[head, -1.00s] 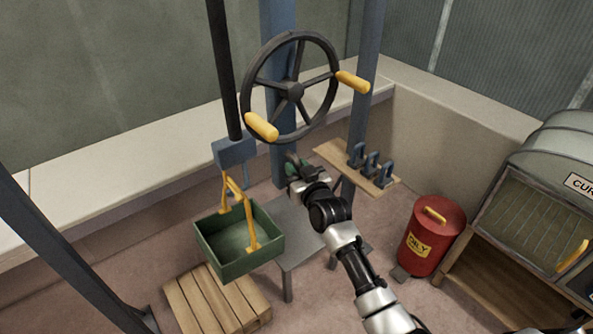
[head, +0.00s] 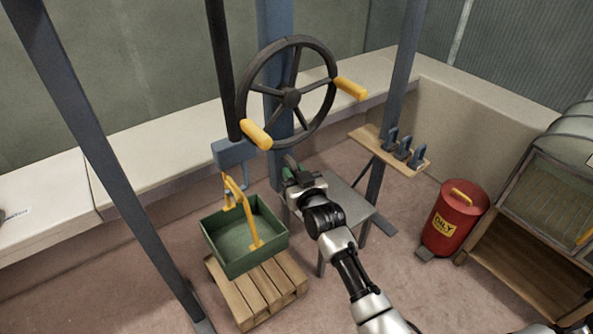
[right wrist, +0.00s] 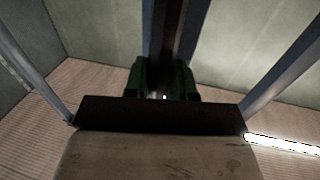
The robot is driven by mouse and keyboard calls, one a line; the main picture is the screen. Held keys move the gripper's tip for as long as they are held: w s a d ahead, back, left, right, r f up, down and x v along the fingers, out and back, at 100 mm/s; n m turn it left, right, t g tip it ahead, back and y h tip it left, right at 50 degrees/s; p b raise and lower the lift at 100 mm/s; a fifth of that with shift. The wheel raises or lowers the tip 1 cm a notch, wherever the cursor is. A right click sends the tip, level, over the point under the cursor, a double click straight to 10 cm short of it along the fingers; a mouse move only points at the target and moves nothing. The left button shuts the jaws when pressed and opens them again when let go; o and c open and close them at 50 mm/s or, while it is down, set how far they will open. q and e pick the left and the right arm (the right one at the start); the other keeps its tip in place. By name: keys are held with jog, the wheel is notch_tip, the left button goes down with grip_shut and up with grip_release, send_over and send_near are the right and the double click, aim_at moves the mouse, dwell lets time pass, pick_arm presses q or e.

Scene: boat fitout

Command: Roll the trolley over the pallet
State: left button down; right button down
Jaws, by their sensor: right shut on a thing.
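The trolley (head: 273,26) seems to be the blue column bearing a black handwheel with yellow grips (head: 291,97). Beside it, a blue block (head: 234,153) at a dark pole carries a green crate (head: 245,268) by its yellow bail. The crate hangs in the air and covers the back left of the wooden pallet (head: 246,309). My right gripper (head: 292,172) is shut below the wheel, on a dark piece at the column. The right wrist view shows a dark bar (right wrist: 168,35) between its green fingertips (right wrist: 164,82). My left gripper is out of view.
A grey table (head: 347,197) stands just beyond my right arm. A wooden shelf (head: 368,139) holds several dark blue pieces. A red bin (head: 455,220) stands at the right. Blue frame legs (head: 93,140) flank the work area.

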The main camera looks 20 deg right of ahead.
jog(key=shift+a, duration=0.2)
jog(key=c, duration=1)
grip_release()
jog(key=shift+a, duration=0.1)
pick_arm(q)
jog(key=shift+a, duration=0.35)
pick_arm(e)
jog(key=shift+r, duration=0.1)
jog(key=shift+s+d, duration=0.2)
jog(key=shift+s, duration=0.25)
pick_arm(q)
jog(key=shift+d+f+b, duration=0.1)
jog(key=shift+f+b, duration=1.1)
pick_arm(e)
jog(key=shift+s+d, duration=0.2)
jog(key=shift+s, duration=1.45)
jog(key=shift+s+d, duration=0.15)
jog(key=shift+s, duration=1.5)
jog(key=shift+s+d, duration=0.2)
jog(key=shift+s, duration=1.45)
